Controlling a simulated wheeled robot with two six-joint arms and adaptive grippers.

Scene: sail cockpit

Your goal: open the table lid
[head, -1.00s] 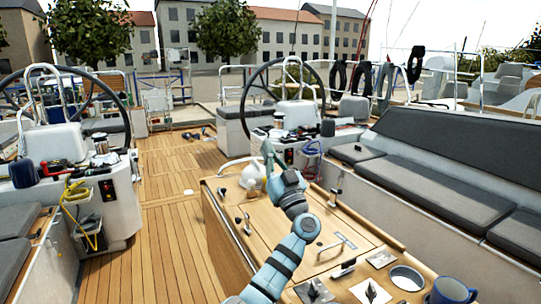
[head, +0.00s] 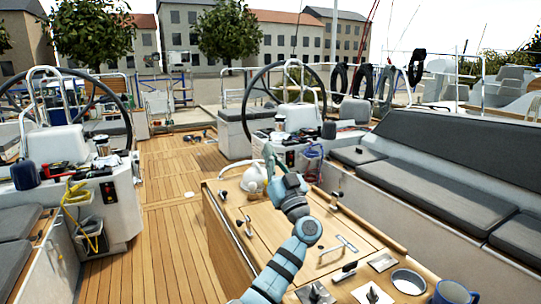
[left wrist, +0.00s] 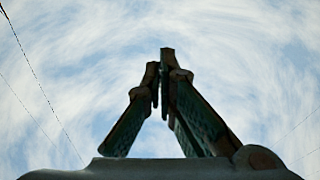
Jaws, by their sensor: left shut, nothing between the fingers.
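The wooden table (head: 268,236) stands in front of me in the head view, with seams across its top; its lid panels lie flat and closed. Dark-knobbed fittings (head: 335,200) stand along its edges. My left gripper (head: 267,153) is raised above the table's far part, fingers pointing up, not touching the lid. The left wrist view shows its two fingertips (left wrist: 162,62) meeting against the sky, with nothing between them. My left arm hides part of the tabletop. My right gripper is not in view.
A white domed helmet-like object (head: 253,179) sits at the table's far end. Metal plates (head: 382,262), a round recess (head: 408,281) and a blue mug (head: 454,293) are on the near right. A cushioned bench (head: 450,195) runs along the right. Deck (head: 165,235) is open on the left.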

